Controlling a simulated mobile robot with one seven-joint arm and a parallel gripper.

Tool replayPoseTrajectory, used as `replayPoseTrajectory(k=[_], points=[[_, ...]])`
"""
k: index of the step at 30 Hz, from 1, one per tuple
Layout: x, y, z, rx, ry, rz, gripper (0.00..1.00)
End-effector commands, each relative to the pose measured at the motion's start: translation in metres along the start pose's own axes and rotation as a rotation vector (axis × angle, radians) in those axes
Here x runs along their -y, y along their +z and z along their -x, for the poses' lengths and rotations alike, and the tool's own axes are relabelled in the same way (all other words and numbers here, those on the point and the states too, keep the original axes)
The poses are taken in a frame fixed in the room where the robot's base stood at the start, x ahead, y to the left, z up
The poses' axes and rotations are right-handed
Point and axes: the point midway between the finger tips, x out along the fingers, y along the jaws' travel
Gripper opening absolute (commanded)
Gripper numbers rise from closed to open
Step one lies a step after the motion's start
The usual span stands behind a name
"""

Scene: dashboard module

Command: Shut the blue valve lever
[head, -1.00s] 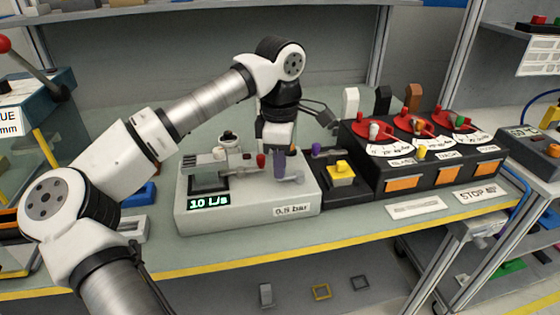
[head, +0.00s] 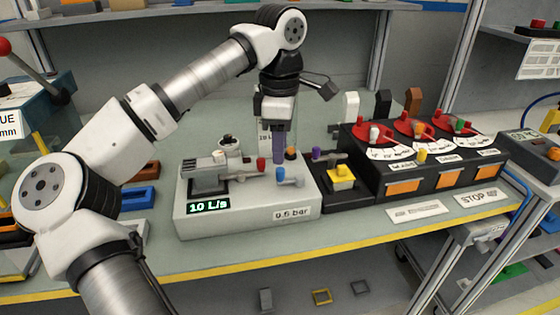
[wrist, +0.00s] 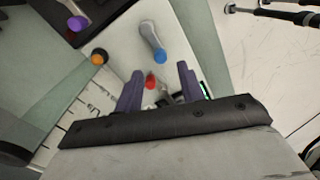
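The blue valve lever is a short grey arm with a blue knob (head: 280,174) at its left end, on the top front right of the light grey module (head: 240,212). In the wrist view the grey arm (wrist: 151,36) and its blue knob lie just beyond the fingertips. My gripper (head: 279,160) is above and slightly behind the knob, apart from it, with purple fingers pointing down. In the wrist view my gripper (wrist: 160,77) shows a clear gap between its fingers and holds nothing. The display reads 10 L/s, and the front label appears to read 0.6 bar.
A red knob (head: 261,163) is left of the blue lever, and an orange knob (head: 291,153) stands behind it. A purple knob (head: 316,153) and yellow button (head: 341,171) are to the right. A black panel with red dials (head: 420,150) stands farther right.

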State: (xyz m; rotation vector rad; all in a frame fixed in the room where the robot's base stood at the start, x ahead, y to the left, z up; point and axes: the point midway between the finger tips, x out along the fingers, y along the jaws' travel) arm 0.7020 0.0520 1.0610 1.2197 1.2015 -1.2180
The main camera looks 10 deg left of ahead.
Motion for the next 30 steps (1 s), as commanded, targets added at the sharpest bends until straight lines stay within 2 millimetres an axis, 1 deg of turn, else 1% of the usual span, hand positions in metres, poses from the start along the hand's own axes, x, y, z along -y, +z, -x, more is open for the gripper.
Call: replayPoseTrajectory(k=[1,6,9,12,18,30], points=[[-0.001,0.001,0.013,-0.001,0.003,0.0,0.39],[0.0,0.001,0.051,0.0,0.002,0.0,0.39],[0.0,0.0,0.068,-0.002,0.002,0.0,0.39],[0.0,0.0,0.079,-0.001,0.001,0.0,0.39],[0.0,0.0,0.086,0.0,0.0,-0.002,0.39],[0.0,0.0,0.086,0.0,0.0,-0.002,0.39]])
